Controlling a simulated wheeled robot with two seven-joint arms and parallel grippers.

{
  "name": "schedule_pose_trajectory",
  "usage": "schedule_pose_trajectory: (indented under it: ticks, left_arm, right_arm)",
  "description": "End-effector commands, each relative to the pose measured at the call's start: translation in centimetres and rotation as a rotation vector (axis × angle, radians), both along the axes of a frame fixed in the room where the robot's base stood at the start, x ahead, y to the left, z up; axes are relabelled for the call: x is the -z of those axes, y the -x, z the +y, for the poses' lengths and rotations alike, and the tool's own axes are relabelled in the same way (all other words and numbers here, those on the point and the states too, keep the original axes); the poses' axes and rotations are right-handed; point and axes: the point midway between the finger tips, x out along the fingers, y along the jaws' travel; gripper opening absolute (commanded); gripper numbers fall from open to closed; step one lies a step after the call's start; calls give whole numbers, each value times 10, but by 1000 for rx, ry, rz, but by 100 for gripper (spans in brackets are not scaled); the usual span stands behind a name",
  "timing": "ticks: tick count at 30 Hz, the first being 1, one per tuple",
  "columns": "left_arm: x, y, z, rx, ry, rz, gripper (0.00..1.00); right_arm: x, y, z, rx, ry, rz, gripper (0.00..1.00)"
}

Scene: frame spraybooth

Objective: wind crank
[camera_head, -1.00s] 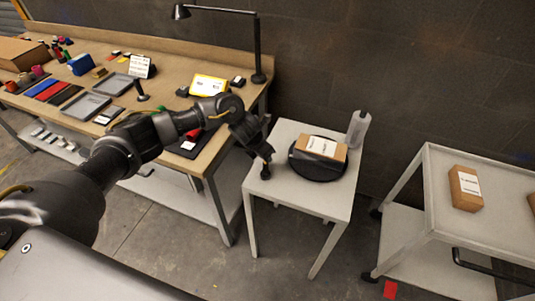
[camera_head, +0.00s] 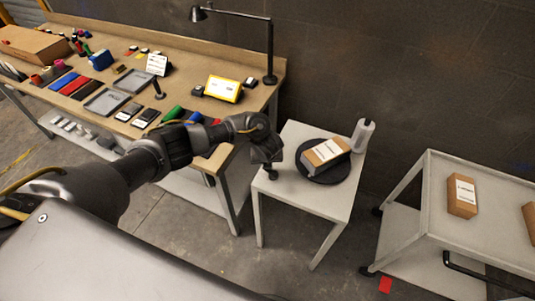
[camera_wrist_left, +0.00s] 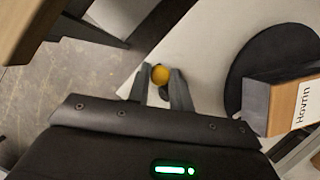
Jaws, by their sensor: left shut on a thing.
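My left gripper (camera_head: 270,174) is at the near-left part of the small white table, shut on the crank's round yellow knob (camera_wrist_left: 159,75). The knob sits between the two fingertips in the left wrist view. In the head view the gripper hides it, and the rest of the crank is mostly hidden. To the right of the gripper is a round black turntable (camera_head: 325,179) with a cardboard box (camera_head: 326,153) on it. The box has a white label and sits turned at an angle to the table's edges. My right gripper is not in view.
A pale bottle (camera_head: 362,136) stands at the back right of the white table (camera_head: 318,202). A workbench (camera_head: 219,160) with a lamp, trays and tools is at the left. A grey cart (camera_head: 430,205) with boxes is at the right. A dark wall closes the back.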

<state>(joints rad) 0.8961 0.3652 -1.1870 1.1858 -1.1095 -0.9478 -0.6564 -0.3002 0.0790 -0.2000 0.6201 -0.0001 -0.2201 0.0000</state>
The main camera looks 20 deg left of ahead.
Motion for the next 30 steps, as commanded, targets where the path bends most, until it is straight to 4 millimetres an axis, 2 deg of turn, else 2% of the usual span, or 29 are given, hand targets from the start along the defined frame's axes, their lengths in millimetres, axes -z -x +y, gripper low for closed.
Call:
schedule_pose_trajectory:
  ticks: [1,3,12,21,30]
  left_arm:
    - [-5,3,0,-45,-1,4,0]
    - [-5,5,0,-112,-2,4,0]
    - [-2,16,0,-397,-2,5,0]
    - [1,24,-4,-661,-1,4,0]
    - [1,30,-7,-846,-1,4,0]
  right_arm:
    - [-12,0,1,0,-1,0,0]
    - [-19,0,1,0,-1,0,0]
    - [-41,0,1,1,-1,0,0]
    - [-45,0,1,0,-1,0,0]
    - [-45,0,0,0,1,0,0]
